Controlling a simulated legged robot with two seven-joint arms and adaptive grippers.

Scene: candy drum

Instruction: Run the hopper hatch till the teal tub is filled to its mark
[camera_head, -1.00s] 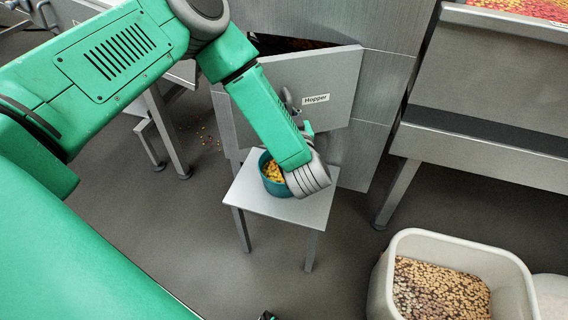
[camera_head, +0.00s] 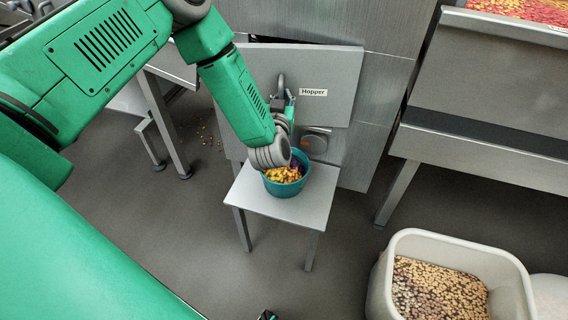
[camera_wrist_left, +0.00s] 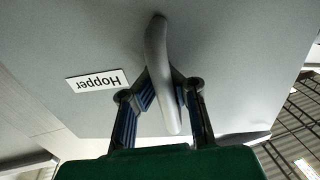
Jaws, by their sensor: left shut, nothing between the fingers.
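The grey hatch (camera_head: 330,80), labelled Hopper, hangs on the hopper front, with a narrow dark gap along its top edge. Its curved grey handle (camera_head: 281,84) stands out from the panel; it also shows in the left wrist view (camera_wrist_left: 157,50). My left gripper (camera_head: 289,94) is at the handle, shut with nothing held. In the left wrist view its fingers (camera_wrist_left: 163,88) are right at the handle, which overlaps them. The teal tub (camera_head: 287,190) stands upright below, holding yellow and orange candies with some purple. My wrist covers part of its rim. No fill mark is discernible.
The tub stands on a small grey table (camera_head: 250,197) before the hopper. A white bin (camera_head: 385,285) of brown pieces is at the lower right. A steel bench (camera_head: 480,150) is at the right. Loose candies lie on the floor at left.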

